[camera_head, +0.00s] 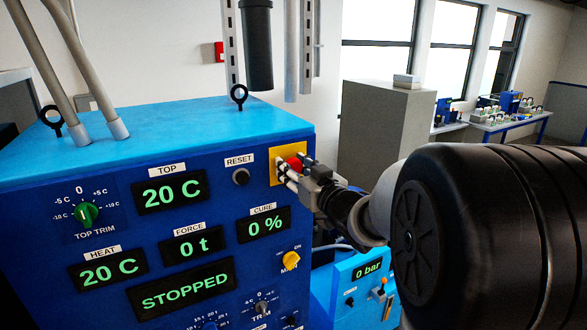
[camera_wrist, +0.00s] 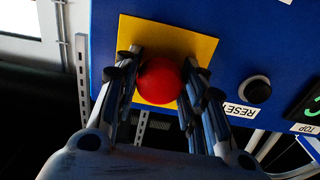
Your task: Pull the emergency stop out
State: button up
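The emergency stop is a round red button (camera_wrist: 160,80) on a yellow square plate (camera_wrist: 193,44). In the head view the button (camera_head: 294,163) shows at the upper right of the blue panel's front, partly hidden by my fingers. My gripper (camera_wrist: 162,75) has one finger on each side of the button, and I see no clear gap between the finger pads and its sides. In the head view my gripper (camera_head: 291,172) reaches the button from the right. The stem behind the button is hidden. The big green display (camera_head: 181,289) reads STOPPED.
The black RESET button (camera_head: 241,177) is just left of the yellow plate. The yellow main switch (camera_head: 291,259) sits below it. A smaller blue unit reading 0 bar (camera_head: 367,270) stands at the lower right. A grey cabinet (camera_head: 383,130) stands behind my arm.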

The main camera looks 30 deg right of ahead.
grip_shut()
jog(key=shift+s, duration=0.1)
jog(key=shift+s+b, duration=0.3)
jog(key=shift+s, duration=0.3)
jog(key=shift+o, duration=0.9)
grip_release()
jog(key=shift+f, duration=0.1)
jog(key=shift+o, duration=1.4)
jog(key=shift+s, duration=0.15)
jog(key=shift+o, duration=0.9)
jog(key=s, duration=1.2)
jog(key=shift+d, duration=0.25)
